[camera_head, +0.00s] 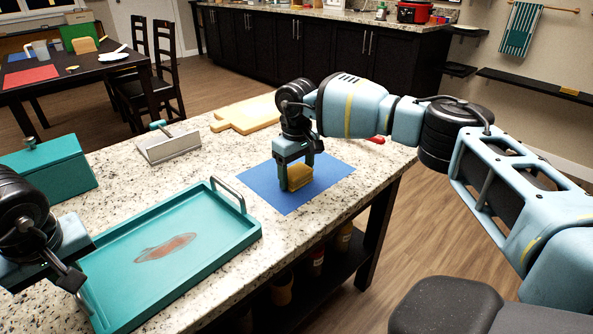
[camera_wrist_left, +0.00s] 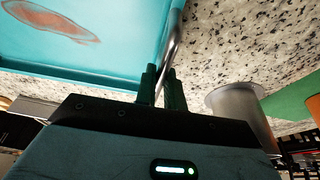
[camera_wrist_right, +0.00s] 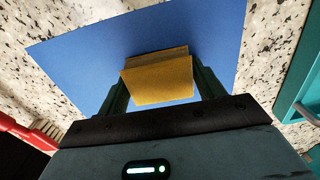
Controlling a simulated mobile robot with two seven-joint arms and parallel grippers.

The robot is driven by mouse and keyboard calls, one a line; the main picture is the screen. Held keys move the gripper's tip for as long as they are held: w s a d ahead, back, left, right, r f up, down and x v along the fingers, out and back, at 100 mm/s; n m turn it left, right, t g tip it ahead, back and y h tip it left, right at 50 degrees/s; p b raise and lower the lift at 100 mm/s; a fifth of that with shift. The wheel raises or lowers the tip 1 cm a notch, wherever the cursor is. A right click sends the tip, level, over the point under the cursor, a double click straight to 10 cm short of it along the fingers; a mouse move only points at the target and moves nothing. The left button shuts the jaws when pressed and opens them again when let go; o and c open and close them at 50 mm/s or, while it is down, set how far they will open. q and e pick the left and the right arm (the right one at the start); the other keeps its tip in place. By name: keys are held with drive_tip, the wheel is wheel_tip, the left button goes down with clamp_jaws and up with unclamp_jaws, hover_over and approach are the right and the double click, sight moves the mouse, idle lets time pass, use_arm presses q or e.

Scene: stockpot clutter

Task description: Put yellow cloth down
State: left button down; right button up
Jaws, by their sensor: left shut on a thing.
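The yellow cloth (camera_head: 299,176) is a folded block low over or on the blue mat (camera_head: 328,177); I cannot tell if it touches the mat. My right gripper (camera_head: 297,180) points down with its fingers apart, one on each side of the cloth. In the right wrist view the cloth (camera_wrist_right: 158,80) fills most of the space between the fingers (camera_wrist_right: 163,90); whether they press on it is unclear. My left gripper (camera_wrist_left: 163,85) is shut on the near handle (camera_wrist_left: 172,48) of the teal tray (camera_head: 116,312). A reddish-brown stain (camera_head: 165,247) marks the tray floor.
A teal box (camera_head: 50,172) and a grey metal tool (camera_head: 167,147) stand behind the tray. Wooden boards (camera_head: 243,114) lie behind the blue mat, and something red (camera_head: 376,140) lies near the right counter edge.

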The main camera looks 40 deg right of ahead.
sight(296, 169)
drive_tip(key=o, duration=0.4)
drive_tip(key=shift+o, duration=0.2)
wheel_tip(296, 169, up, 12)
drive_tip(key=shift+r, duration=0.15)
drive_tip(key=c, duration=0.3)
drive_tip(key=shift+m, duration=0.3)
drive_tip(key=shift+c, duration=0.5)
drive_tip(key=m, duration=1.7)
drive_tip(key=shift+w, duration=0.1)
